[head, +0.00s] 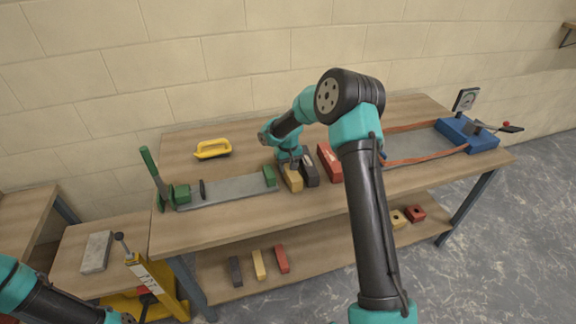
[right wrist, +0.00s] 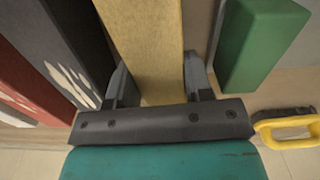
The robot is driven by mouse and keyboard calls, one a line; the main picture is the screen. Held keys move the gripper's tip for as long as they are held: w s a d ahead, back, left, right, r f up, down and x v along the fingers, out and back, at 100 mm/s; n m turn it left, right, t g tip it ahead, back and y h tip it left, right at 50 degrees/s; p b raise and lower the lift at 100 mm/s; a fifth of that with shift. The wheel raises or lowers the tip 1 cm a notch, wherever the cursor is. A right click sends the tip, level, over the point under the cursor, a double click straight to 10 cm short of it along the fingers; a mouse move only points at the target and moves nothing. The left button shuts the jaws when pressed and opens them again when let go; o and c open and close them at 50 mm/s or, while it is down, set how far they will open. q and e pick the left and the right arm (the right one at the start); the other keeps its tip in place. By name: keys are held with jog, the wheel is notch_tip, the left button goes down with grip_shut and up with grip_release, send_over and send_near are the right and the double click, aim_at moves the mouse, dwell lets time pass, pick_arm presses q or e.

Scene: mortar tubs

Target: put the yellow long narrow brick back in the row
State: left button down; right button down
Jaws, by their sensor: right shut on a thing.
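The yellow long narrow brick (head: 292,179) is on the workbench, at the left end of a row with a black brick (head: 309,171) and a red brick (head: 330,163). My right gripper (head: 289,160) is shut on it from above. In the right wrist view the yellow brick (right wrist: 145,45) runs between the two fingers of the gripper (right wrist: 155,85). The black brick (right wrist: 72,45) lies close on its left, with the red brick (right wrist: 30,75) beyond. Whether the yellow brick touches the bench is hard to tell. My left arm shows at the bottom left, its gripper out of frame.
A green jaw (head: 269,175) of a grey clamp bed (head: 232,188) stands just left of the yellow brick. A yellow-handled float (head: 212,149) lies behind. A blue clamp device (head: 466,134) is at the right. Several bricks, including another yellow one (head: 259,264), lie on the lower shelf.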

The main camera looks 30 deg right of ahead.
jog(key=shift+c, duration=2.3)
grip_release()
jog(key=shift+r, duration=0.1)
notch_tip(320, 180, up, 17)
jog(key=shift+r, duration=0.15)
